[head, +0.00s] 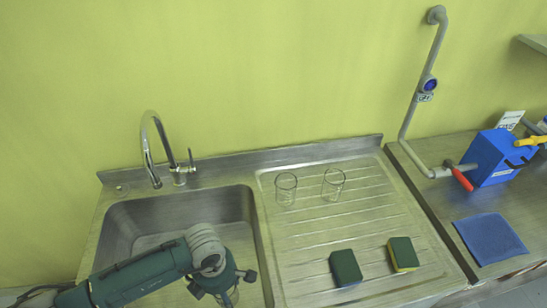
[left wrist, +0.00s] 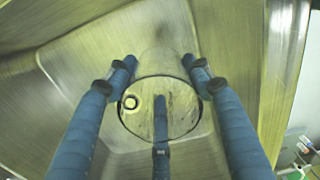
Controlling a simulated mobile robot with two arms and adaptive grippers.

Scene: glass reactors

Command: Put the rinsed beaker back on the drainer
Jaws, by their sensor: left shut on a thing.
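My left gripper (head: 224,288) is over the sink, pointing down into the basin. In the left wrist view its three blue fingers (left wrist: 159,78) are closed around a clear glass beaker (left wrist: 181,108), with the sink floor and the drain hole visible behind it. In the head view the held beaker is mostly hidden by the gripper and the bottom edge. The ribbed steel drainer (head: 308,228) lies right of the sink. Two clear beakers stand at its back, a left one (head: 286,189) and a right one (head: 333,184). My right gripper is not in view.
The sink (head: 150,218) has a tall curved tap (head: 147,135) behind it. Two green-and-yellow sponges, left (head: 345,267) and right (head: 403,254), lie on the front of the drainer. Its middle is clear. A blue cloth (head: 490,237) and blue box (head: 495,158) are on the right counter.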

